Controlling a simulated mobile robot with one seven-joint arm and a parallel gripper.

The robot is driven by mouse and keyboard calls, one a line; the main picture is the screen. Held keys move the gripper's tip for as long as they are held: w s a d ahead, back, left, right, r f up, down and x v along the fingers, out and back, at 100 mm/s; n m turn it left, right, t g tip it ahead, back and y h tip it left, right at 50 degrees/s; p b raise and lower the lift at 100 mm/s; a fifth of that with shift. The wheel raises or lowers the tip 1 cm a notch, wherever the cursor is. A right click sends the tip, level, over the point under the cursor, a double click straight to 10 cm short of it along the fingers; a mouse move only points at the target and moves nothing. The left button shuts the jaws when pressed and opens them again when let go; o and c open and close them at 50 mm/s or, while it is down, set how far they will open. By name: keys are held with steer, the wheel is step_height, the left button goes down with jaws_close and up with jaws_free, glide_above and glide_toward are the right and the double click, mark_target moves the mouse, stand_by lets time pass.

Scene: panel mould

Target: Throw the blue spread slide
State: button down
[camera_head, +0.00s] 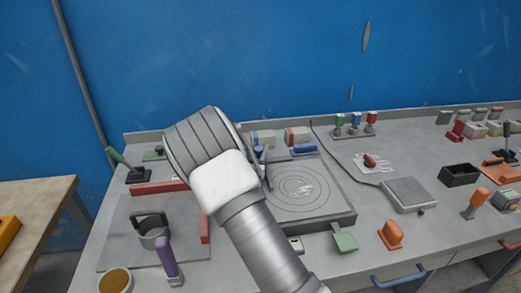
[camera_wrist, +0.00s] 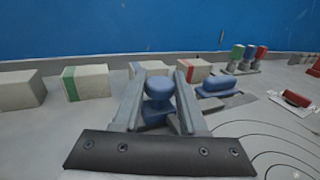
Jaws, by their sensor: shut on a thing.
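The blue spread slide (camera_wrist: 159,90) shows in the wrist view as a blue rounded knob on a narrower neck. My gripper (camera_wrist: 158,98) has its two grey fingers on either side of this knob and is shut on it. The lower part of the slide is partly hidden by the fingers and the dark gripper plate. In the head view my arm and wrist cover most of the gripper and the knob.
A grey plate with engraved rings (camera_head: 325,215) lies right of my arm. Pale blocks with green (camera_wrist: 86,82) and red bands stand behind. Three small coloured levers (camera_head: 355,124) stand at the back. A purple handle (camera_head: 166,258) and metal cup (camera_head: 154,234) are at left.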

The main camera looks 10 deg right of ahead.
steer(key=a, duration=0.6)
steer(key=shift+c, duration=2.2)
jaws_free()
steer(key=shift+a, duration=0.1)
steer(key=v, duration=1.2)
